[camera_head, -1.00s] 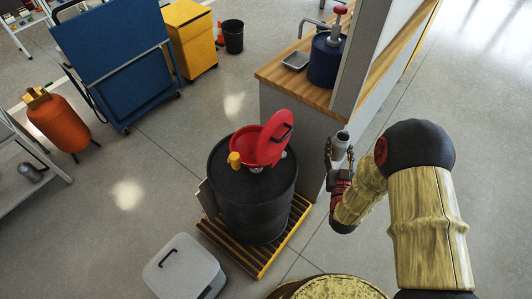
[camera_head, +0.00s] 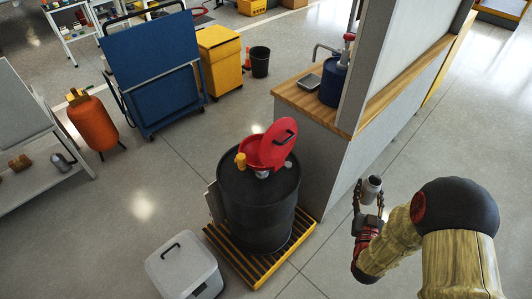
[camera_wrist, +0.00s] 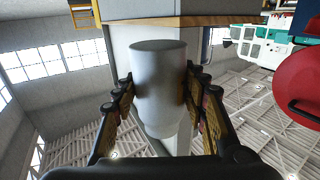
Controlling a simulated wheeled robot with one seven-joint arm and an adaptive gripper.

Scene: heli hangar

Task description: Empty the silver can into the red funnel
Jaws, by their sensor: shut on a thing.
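The silver can (camera_head: 371,188) is held upright in my gripper (camera_head: 368,200), to the right of the drum and apart from it. In the wrist view the can (camera_wrist: 158,85) sits between both fingers of my gripper (camera_wrist: 160,95), which are shut on its sides. The can's contents are not visible. The red funnel (camera_head: 262,153) sits on top of a black drum (camera_head: 255,205), with its red lid (camera_head: 279,143) tilted up on the right side. Part of the red lid also shows at the right of the wrist view (camera_wrist: 300,85).
The drum stands on a yellow-edged slatted pallet (camera_head: 258,262). A grey partition and wooden counter (camera_head: 300,97) stand behind, with a blue pump container (camera_head: 333,82). A yellow bottle or cap (camera_head: 240,160) is beside the funnel. A grey lidded bin (camera_head: 184,268) stands at the front left.

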